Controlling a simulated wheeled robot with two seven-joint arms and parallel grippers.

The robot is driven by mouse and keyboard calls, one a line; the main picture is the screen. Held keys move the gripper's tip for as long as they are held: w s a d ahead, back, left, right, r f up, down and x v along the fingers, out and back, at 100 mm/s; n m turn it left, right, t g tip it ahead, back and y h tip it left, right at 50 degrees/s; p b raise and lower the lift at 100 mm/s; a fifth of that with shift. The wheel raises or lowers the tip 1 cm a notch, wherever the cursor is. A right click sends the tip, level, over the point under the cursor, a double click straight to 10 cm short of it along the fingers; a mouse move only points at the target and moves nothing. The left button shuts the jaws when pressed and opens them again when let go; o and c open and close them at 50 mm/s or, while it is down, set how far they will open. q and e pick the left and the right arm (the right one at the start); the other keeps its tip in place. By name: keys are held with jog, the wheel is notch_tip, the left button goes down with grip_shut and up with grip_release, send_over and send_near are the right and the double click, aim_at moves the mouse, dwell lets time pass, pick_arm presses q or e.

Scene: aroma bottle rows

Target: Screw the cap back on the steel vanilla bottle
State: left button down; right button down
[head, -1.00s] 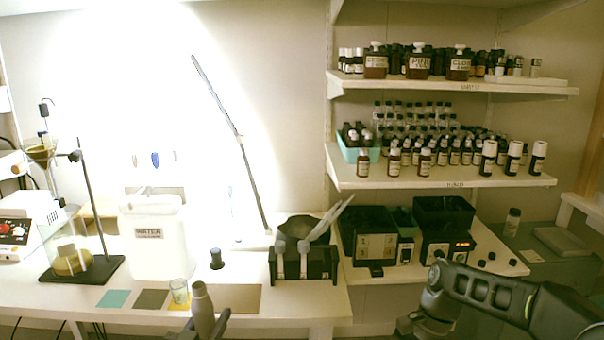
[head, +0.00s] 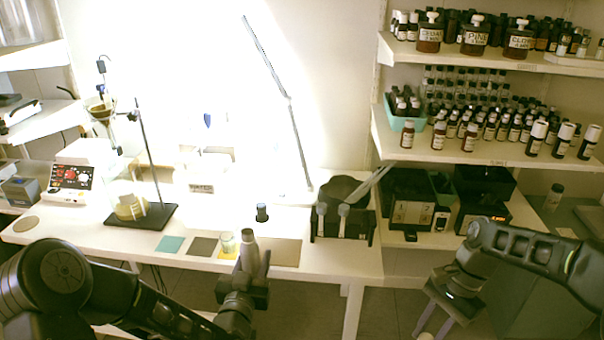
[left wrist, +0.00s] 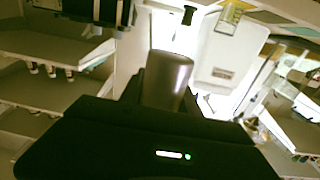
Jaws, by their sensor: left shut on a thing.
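The steel bottle (head: 250,260) is a grey metal bottle with a narrower top, held upright at the table's near edge. No dark cap shows on its top. My left gripper (head: 248,283) is shut on its lower part, and the bottle also shows large in the left wrist view (left wrist: 167,80). Whether its base touches anything is hidden. A small black cap-like piece (head: 262,213) stands on the white table behind the bottle; it also shows in the left wrist view (left wrist: 188,15). My right gripper (head: 436,316) hangs low in front of the right-hand bench, fingers apart and empty.
A glass beaker (head: 227,244) stands just left of the bottle. Coloured mats, including a teal one (head: 170,244), lie along the front edge. A black tool holder (head: 343,225) stands to the right. A stand with a dark base (head: 145,216) is at left. Bottle shelves (head: 455,150) rise at right.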

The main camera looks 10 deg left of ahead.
pick_arm(q)
jog(key=shift+d, duration=0.1)
jog(key=s+d+f+m+g+h, duration=0.2)
jog(key=s+d+f+m+h, duration=0.1)
jog(key=d, duration=0.4)
jog(key=s+d+f+m+g+h, duration=0.2)
jog(key=s+d+f+m+h, duration=0.1)
jog(key=s+d+m+h, duration=0.2)
jog(key=s+d+h, duration=0.2)
jog(key=d+h, duration=0.1)
jog(key=shift+s+d+f+h, duration=0.15)
jog(key=shift+s+f+h, duration=0.15)
jog(key=shift+f, duration=0.05)
pick_arm(e)
jog(key=shift+w+a+r, duration=0.2)
jog(key=shift+a+r, duration=0.15)
jog(key=shift+a, duration=0.1)
jog(key=a+r+m+t, duration=0.1)
jog(key=a+r+m, duration=0.4)
jog(key=a+r, duration=0.3)
jog(key=a+r+m+t+y, duration=0.1)
jog(key=a+r+m, duration=0.3)
jog(key=a+r, duration=0.5)
jog(key=s+a+t, duration=0.1)
jog(key=a, duration=0.6)
jog(key=shift+a+r+m+t, duration=0.25)
jog(key=shift+a+m+t, duration=0.05)
jog(key=shift+a+m, duration=0.1)
